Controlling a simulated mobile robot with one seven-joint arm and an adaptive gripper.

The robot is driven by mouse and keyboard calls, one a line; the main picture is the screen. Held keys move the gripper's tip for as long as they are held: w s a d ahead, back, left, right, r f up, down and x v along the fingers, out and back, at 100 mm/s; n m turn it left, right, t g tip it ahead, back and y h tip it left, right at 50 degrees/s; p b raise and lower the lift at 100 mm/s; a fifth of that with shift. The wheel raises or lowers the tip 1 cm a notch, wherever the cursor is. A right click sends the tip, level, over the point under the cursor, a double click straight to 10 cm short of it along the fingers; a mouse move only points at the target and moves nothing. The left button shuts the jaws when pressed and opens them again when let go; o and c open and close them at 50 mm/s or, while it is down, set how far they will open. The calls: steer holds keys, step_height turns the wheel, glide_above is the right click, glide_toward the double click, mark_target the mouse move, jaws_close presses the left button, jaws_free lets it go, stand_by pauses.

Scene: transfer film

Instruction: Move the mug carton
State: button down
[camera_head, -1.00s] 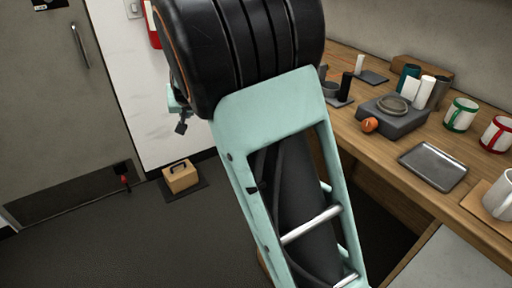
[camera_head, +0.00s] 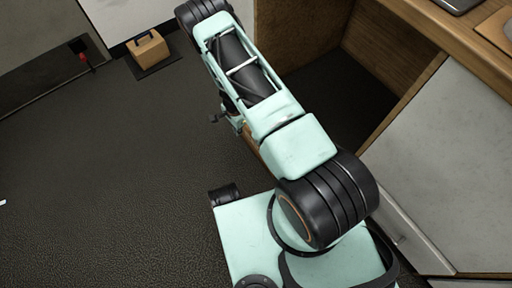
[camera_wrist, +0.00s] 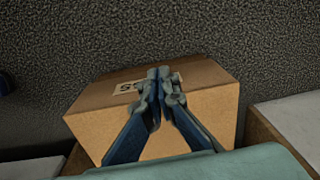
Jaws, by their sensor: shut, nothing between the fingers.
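A brown cardboard carton (camera_wrist: 180,125) with a white printed label (camera_wrist: 128,87) on its top fills the middle of the wrist view; the print is partly covered. It stands on the dark floor. My gripper (camera_wrist: 165,74) is shut and empty, with its fingertips in front of the carton's top, beside the label. Whether they touch it I cannot tell. In the head view only a brown sliver (camera_head: 250,142) shows beside my arm, probably this carton; my arm hides the rest, and the fingers do not show clearly there.
A small tan box with a dark handle (camera_head: 147,50) stands on a dark mat (camera_head: 156,70) by the wall. The wooden counter (camera_head: 440,35) and a pale cabinet (camera_head: 430,170) stand at the right, with an open recess between.

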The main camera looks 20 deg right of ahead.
mark_target(246, 136)
steer(key=s+d+f+b, duration=0.1)
steer(key=d+f+b, duration=0.1)
steer(key=f, duration=0.5)
steer(key=s+d+f+m+b, duration=0.1)
steer(key=d+f+b, duration=0.2)
steer(key=f, duration=0.3)
steer(key=shift+f+g+b, duration=0.3)
steer(key=shift+f, duration=0.1)
